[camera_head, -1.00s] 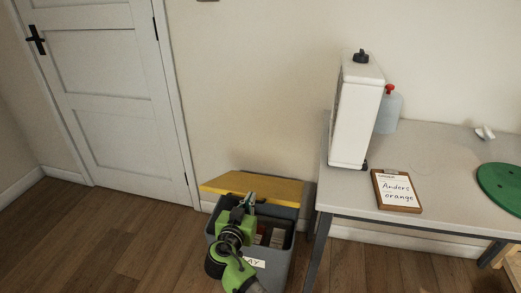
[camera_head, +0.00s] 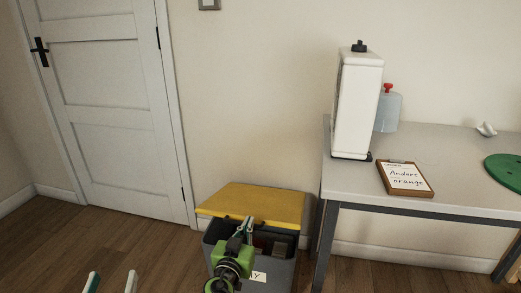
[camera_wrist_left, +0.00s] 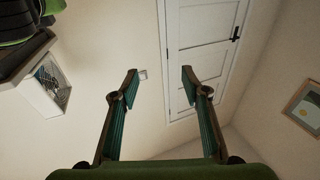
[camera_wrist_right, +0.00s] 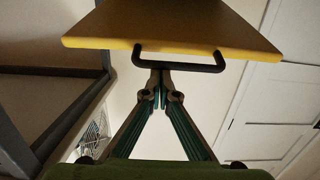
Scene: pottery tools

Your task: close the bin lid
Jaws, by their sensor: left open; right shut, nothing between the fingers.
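The yellow bin lid (camera_head: 254,204) is partly open over the grey bin (camera_head: 283,273), its near edge raised above the bin's dark opening. In the right wrist view the lid (camera_wrist_right: 175,22) shows a black bar handle (camera_wrist_right: 180,62) on its near edge. My right gripper (camera_head: 246,228) is shut and empty at the lid's near edge. In the right wrist view its fingertips (camera_wrist_right: 161,84) appear just below the handle; whether they touch it is unclear. My left gripper (camera_head: 111,281) is open and empty, low at the left, away from the bin.
Brown and dark items sit inside the bin, partly hidden. A white door (camera_head: 110,110) is behind left. Floor left of the bin is clear.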

